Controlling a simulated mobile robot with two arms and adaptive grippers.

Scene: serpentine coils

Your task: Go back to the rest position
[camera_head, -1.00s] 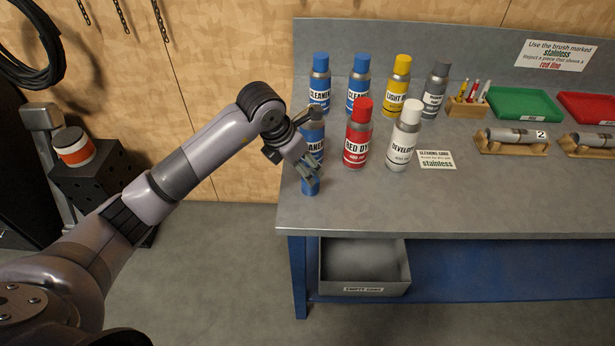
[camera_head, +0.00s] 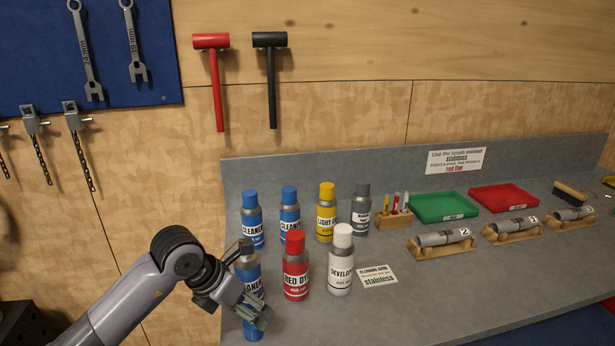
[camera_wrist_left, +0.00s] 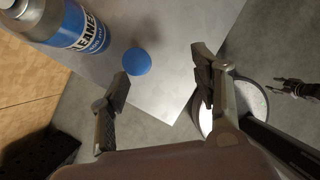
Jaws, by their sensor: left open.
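My left gripper (camera_head: 262,312) hangs open in front of a blue cleaner can (camera_head: 248,272) at the bench's left front corner in the head view. It hides part of that can, and a blue patch shows below it. In the left wrist view the two fingers (camera_wrist_left: 158,92) are apart with nothing between them. A dark shape at the right of that view looks like my right gripper (camera_wrist_left: 293,88), too small to read.
A red can (camera_head: 296,270) and a white can (camera_head: 341,262) stand close to the right of the gripper. Several more cans stand behind. Green (camera_head: 443,207) and red (camera_head: 503,198) trays and metal pieces on wooden stands are farther right.

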